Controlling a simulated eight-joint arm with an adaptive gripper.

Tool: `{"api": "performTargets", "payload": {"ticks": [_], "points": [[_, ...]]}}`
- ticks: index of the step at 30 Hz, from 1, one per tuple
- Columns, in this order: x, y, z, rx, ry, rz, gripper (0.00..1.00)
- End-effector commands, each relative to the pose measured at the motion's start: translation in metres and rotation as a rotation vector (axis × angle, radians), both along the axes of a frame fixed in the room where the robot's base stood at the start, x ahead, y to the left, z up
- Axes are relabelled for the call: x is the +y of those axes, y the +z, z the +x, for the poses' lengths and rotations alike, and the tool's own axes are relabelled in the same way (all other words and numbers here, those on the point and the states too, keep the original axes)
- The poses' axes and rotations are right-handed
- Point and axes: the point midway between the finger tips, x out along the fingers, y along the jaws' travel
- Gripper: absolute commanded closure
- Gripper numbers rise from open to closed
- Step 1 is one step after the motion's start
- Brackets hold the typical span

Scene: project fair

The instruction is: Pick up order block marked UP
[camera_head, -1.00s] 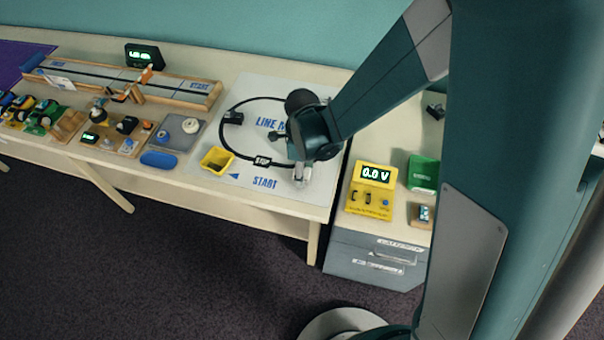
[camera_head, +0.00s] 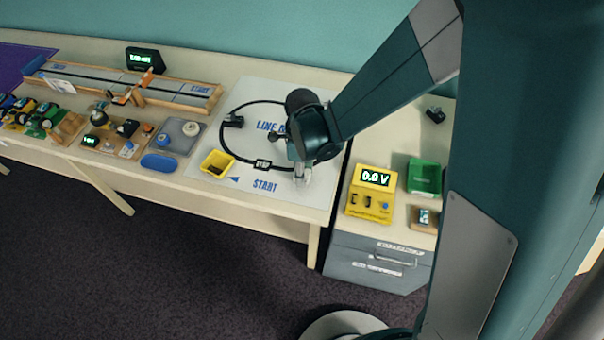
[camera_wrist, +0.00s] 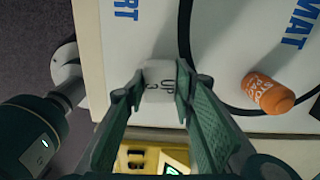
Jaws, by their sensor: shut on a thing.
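In the head view my gripper (camera_head: 302,178) points down over the right part of the line mat, near the START print. The block is small and partly hidden by the fingers there. I cannot tell how far it is above the mat.
A yellow tray (camera_head: 216,163) is left of my gripper. A yellow meter (camera_head: 370,192) and green bin (camera_head: 424,175) are right.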

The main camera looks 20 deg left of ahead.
Motion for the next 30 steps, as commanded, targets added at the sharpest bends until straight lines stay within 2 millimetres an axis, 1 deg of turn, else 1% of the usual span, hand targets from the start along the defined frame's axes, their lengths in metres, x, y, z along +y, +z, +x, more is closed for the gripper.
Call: {"api": "performTargets", "payload": {"ticks": [12, 18, 24, 30], "points": [[0.000, 0.055, 0.000, 0.000, 0.000, 0.000, 0.86], [0.000, 0.076, 0.000, 0.000, 0.000, 0.000, 0.86], [0.000, 0.086, 0.000, 0.000, 0.000, 0.000, 0.86], [0.000, 0.087, 0.000, 0.000, 0.000, 0.000, 0.86]]}}
